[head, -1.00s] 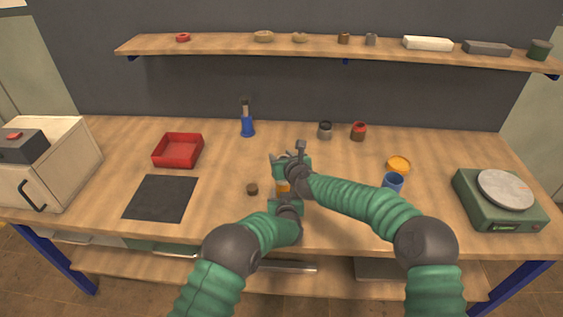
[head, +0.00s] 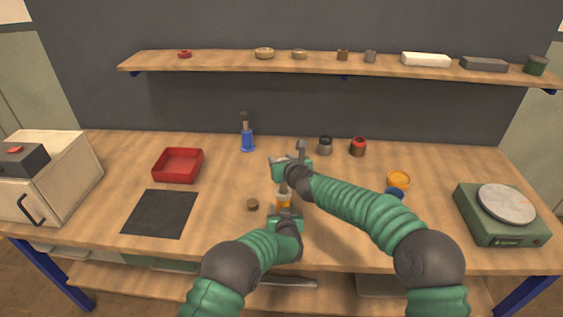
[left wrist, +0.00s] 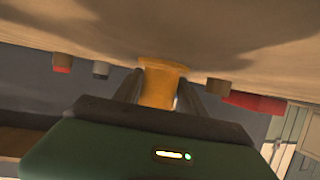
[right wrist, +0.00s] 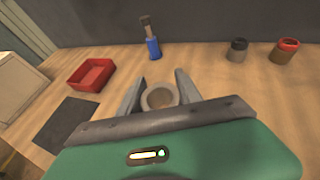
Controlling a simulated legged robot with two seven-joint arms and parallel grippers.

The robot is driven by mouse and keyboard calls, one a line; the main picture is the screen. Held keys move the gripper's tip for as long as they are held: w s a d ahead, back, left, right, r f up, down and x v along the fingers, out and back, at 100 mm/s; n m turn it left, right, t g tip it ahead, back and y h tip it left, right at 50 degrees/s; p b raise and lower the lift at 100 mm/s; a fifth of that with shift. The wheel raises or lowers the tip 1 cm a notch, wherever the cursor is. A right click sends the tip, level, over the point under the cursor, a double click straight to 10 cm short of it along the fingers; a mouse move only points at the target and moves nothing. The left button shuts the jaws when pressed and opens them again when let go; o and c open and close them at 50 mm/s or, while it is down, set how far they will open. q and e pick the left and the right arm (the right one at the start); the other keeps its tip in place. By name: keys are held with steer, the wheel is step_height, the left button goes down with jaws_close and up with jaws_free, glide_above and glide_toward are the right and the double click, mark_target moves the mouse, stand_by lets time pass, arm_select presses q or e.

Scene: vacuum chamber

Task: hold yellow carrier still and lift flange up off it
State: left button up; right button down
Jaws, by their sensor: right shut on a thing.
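The yellow carrier (head: 284,201) stands on the front middle of the bench. My left gripper (head: 285,215) is low at its near side, with its fingers on both sides of the carrier (left wrist: 160,85) in the left wrist view. A brownish-grey flange (head: 284,188) is above the carrier. My right gripper (head: 285,173) is over the carrier and shut on the flange. In the right wrist view the flange's round open top (right wrist: 159,97) sits between the two fingers. I cannot tell whether the flange's lower end is clear of the carrier.
A small brown piece (head: 252,204) lies just left of the carrier.

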arm_select(q)
steer(key=o, duration=0.3)
steer(key=shift+o, duration=0.2)
steer(key=v, duration=1.1)
steer(key=shift+s, duration=0.15)
steer(key=shift+s+d, duration=0.1)
steer(key=shift+s, duration=0.2)
